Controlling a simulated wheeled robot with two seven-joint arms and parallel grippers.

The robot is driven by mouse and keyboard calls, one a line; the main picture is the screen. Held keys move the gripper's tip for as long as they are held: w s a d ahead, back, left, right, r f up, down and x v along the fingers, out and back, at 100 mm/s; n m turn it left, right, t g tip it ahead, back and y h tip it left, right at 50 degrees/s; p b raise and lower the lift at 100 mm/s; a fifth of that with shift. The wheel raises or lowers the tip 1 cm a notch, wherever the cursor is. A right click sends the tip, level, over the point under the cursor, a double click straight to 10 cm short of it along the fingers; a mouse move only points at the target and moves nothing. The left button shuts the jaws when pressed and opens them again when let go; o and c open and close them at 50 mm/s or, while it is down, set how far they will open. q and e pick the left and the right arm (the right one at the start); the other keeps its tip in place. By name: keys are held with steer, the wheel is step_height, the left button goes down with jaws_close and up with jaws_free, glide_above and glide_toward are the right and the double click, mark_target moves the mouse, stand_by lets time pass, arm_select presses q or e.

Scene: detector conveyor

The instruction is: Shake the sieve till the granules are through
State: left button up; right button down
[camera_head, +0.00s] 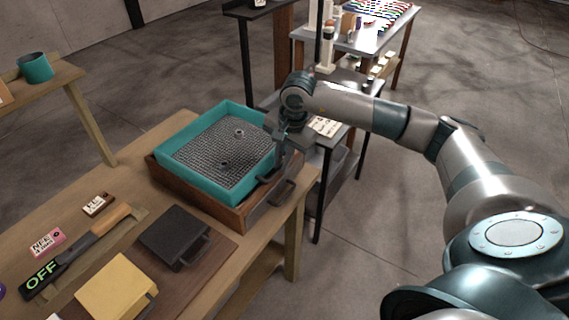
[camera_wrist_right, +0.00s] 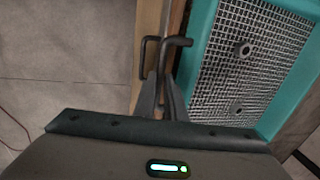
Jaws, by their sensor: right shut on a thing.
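The sieve (camera_head: 266,130) has a teal square frame and a grey wire mesh (camera_head: 205,160). It sits in or on a brown wooden box (camera_head: 222,213) at the far end of the bench. Two small ring-shaped pieces lie on the mesh; one is clear in the right wrist view (camera_wrist_right: 244,50). I can make out no loose granules on the mesh. My right gripper (camera_head: 277,165) is shut on the sieve's dark handle at its right side. In the right wrist view the fingers (camera_wrist_right: 160,90) meet at the dark handle (camera_wrist_right: 176,41). What lies under the mesh is hidden.
A dark lidded block (camera_head: 174,236), a yellow block (camera_head: 116,288), a wooden-handled tool (camera_head: 98,228) and small labels (camera_head: 47,243) lie on the near bench. A teal cup (camera_head: 35,67) stands on a side shelf. Other tables (camera_head: 345,45) stand behind.

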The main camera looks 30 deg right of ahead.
mark_target(267, 155)
steer(key=w+b, duration=0.1)
steer(key=w+a+b, duration=0.1)
steer(key=w, duration=0.1)
steer(key=w+b, duration=0.1)
steer(key=shift+w+a+f+b, duration=0.2)
steer(key=shift+a+b, duration=0.1)
steer(key=shift+a, duration=0.1)
steer(key=shift+w+a+r, duration=0.15)
steer(key=shift+w, duration=0.15)
steer(key=shift+r, duration=0.15)
steer(key=c, duration=1.8)
jaws_free()
steer(key=shift+w, duration=0.1)
steer(key=shift+a, duration=0.1)
